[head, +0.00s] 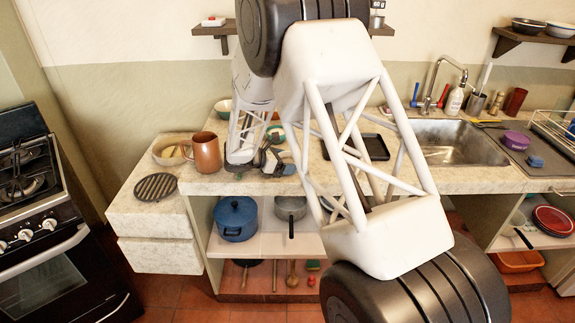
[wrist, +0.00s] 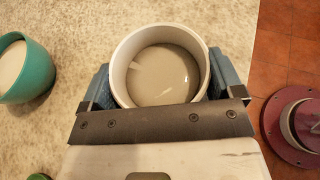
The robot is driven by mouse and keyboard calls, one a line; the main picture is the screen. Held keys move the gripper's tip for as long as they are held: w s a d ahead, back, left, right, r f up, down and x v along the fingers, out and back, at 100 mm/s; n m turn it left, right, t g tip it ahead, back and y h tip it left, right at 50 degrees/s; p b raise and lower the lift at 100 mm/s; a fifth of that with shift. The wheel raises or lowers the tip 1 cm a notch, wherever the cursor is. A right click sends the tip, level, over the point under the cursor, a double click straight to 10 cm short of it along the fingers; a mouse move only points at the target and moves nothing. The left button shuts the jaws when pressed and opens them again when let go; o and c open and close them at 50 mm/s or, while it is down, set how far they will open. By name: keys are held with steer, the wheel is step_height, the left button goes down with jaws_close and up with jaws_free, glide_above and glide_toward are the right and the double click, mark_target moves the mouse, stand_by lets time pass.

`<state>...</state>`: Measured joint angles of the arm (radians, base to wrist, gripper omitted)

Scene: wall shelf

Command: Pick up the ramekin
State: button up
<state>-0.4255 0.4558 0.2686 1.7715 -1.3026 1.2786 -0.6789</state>
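The ramekin (wrist: 122,52) is a white round dish with a grey-beige inside, upright and centred between my fingers in the wrist view. My gripper (wrist: 160,82) has its blue fingers on either side of the ramekin, close against its wall with no clear gap. I cannot tell whether they grip it or only stand around it. In the head view my gripper (head: 268,160) is low over the counter near its front edge, and the ramekin is not clearly made out there. The ramekin's near lower side is hidden by the gripper's dark front bar.
A teal cup (wrist: 38,78) stands left of the ramekin. A brown mug (head: 206,152), a round black trivet (head: 156,187) and a black tray (head: 358,147) are on the counter (head: 460,182). A maroon round item (wrist: 279,128) lies to the right, beyond the counter edge.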

mark_target(285, 154)
steer(key=c, duration=0.5)
steer(key=shift+r, duration=0.35)
steer(key=shift+r, duration=1.35)
steer(key=shift+s+r, duration=0.1)
steer(key=shift+s, duration=0.1)
steer(key=shift+s+d+r, duration=0.25)
steer(key=shift+s+d, duration=0.35)
steer(key=shift+s, duration=1.9)
steer(key=shift+s+d+r, duration=0.2)
steer(key=shift+s+d, duration=0.35)
steer(key=shift+s, duration=1.9)
steer(key=shift+s+d+r, duration=0.25)
steer(key=shift+s+d, duration=0.35)
steer(key=shift+s, duration=1.9)
steer(key=shift+s, duration=0.15)
